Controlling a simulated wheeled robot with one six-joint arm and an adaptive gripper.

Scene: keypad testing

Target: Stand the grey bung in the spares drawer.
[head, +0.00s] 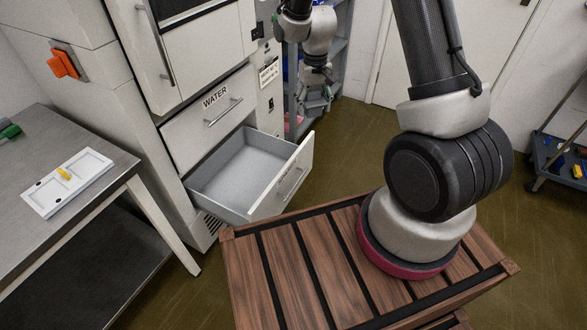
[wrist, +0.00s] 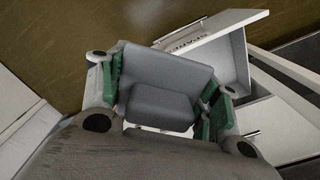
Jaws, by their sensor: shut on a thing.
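My gripper (head: 316,102) hangs at the back, beyond and to the right of the open drawer in the head view. In the wrist view its green-padded fingers (wrist: 165,98) are shut on the grey bung (wrist: 165,75), a stepped grey block between them. The bung cannot be clearly told from the gripper in the head view. The spares drawer (head: 236,175) is pulled out below the WATER drawer, and its grey inside looks empty. In the wrist view its white front (wrist: 210,38) carries a partly hidden label beginning "SPARE". The bung is outside the drawer, apart from it.
The closed WATER drawer (head: 209,109) is above the open one. A grey table (head: 100,205) at left holds a white tray (head: 68,184) with a yellow piece. My arm stands over a slatted wooden top (head: 290,270). Blue-grey shelving (head: 340,45) is behind my gripper.

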